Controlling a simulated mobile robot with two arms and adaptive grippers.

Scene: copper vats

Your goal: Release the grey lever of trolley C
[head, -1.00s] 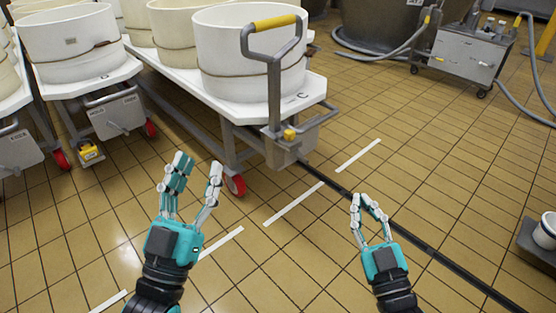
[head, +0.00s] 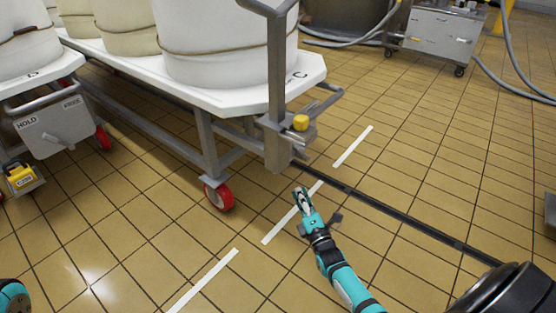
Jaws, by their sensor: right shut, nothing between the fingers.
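Trolley C (head: 245,98) is a white platform on a grey frame, marked with a C at its right corner. A grey bar, which looks like the lever (head: 327,100), sticks out at that corner beside a yellow knob (head: 301,122). Whether it is engaged I cannot tell. My right gripper (head: 299,193) is shut and empty, low in front of the trolley's end, below the knob and apart from it. My left gripper is out of view.
A red caster (head: 219,196) stands under trolley C. Another trolley (head: 52,128) with a HOLD/FREE plate stands at left. A steel cart (head: 431,32) and hoses are at the back right. The tiled floor to the right is largely clear.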

